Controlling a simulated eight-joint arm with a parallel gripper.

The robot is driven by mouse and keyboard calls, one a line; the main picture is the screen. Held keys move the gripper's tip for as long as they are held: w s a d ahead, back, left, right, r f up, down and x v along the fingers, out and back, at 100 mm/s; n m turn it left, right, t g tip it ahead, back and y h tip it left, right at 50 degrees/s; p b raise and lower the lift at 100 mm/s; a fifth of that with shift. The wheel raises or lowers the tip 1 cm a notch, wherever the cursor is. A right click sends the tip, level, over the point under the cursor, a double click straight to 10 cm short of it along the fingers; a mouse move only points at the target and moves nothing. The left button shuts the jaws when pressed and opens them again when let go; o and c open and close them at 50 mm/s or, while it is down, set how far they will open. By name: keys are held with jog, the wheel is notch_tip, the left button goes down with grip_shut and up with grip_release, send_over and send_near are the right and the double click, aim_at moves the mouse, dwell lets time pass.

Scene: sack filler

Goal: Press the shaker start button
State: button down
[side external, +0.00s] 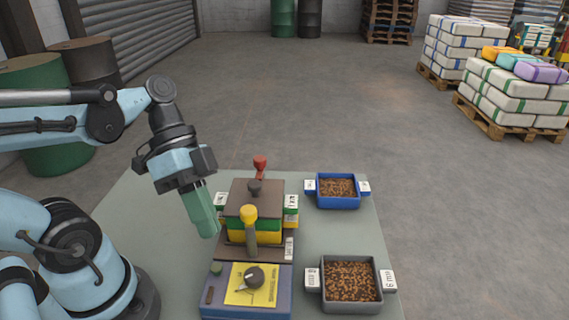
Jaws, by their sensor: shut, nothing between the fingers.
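The shaker (255,225) stands on the table, with a dark lid over green and yellow layers and a blue-grey control base in front. A small round green button (216,268) is on the left of that base, seemingly the start button. A black dial (254,278) sits on the yellow panel beside it. My gripper (208,231) has pale green fingers that are shut and empty. They point down and slightly right, beside the shaker's left side. In the picture the tips are just above the green button, apparently not touching it; the exact gap is hard to judge.
A yellow-knobbed lever (249,214) rises at the shaker's front and a red-knobbed one (260,163) behind. A blue bin (338,204) and a grey bin (351,308) of brown pieces stand on the right. The table (150,215) is clear at left.

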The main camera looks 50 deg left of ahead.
aim_at(215, 264)
jog(key=shift+f, duration=3.3)
jog(key=shift+f, duration=0.1)
jog(key=shift+f, duration=0.35)
